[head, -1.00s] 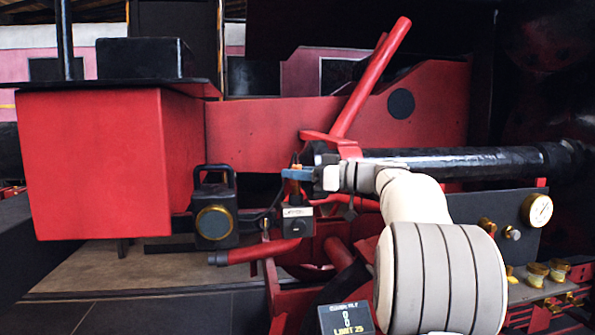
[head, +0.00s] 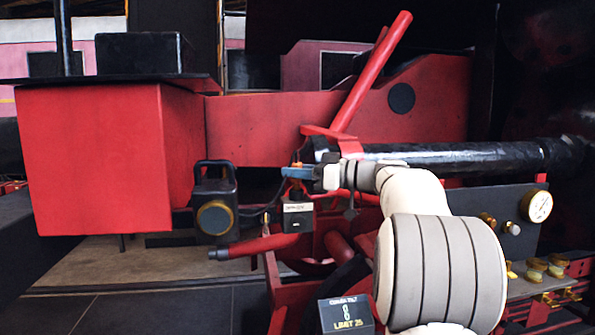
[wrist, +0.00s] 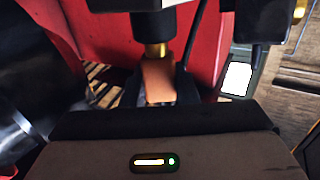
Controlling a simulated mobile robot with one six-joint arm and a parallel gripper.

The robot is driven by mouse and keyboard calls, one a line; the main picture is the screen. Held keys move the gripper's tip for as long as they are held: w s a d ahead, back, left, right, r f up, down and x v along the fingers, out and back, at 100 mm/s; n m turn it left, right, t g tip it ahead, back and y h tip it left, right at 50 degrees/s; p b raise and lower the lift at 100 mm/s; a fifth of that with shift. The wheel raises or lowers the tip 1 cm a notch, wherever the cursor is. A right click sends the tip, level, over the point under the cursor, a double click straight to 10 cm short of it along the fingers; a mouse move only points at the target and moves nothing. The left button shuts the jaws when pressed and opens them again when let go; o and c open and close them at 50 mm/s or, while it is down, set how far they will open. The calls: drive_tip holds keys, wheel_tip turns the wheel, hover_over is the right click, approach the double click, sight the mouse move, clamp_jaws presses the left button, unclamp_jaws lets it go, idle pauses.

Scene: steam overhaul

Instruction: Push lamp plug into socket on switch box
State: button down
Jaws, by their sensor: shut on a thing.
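The lamp (head: 215,208), a black box with a handle and a brass-rimmed lens, stands left of the switch box. The switch box (head: 298,218) is small and black with a white label. My gripper (head: 297,173), with blue fingers, is just above the switch box. In the wrist view my gripper (wrist: 160,95) is shut on the orange-brown lamp plug (wrist: 158,80). A brass piece (wrist: 155,50) lies between the plug and a dark block; I cannot tell how far it is seated. The fingers mostly hide the plug in the head view.
A dark cable (head: 258,211) runs from the lamp toward the switch box. A red lever (head: 372,85) rises behind my gripper, and a black pipe (head: 450,155) runs to the right. A gauge panel (head: 515,225) is at right. A small display box (head: 347,316) is at the bottom.

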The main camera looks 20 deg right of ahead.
drive_tip(key=shift+f, duration=0.3)
idle(0.4)
drive_tip(key=c, duration=1.1)
unclamp_jaws()
drive_tip(key=shift+f, duration=0.1)
drive_tip(key=shift+o, duration=0.2)
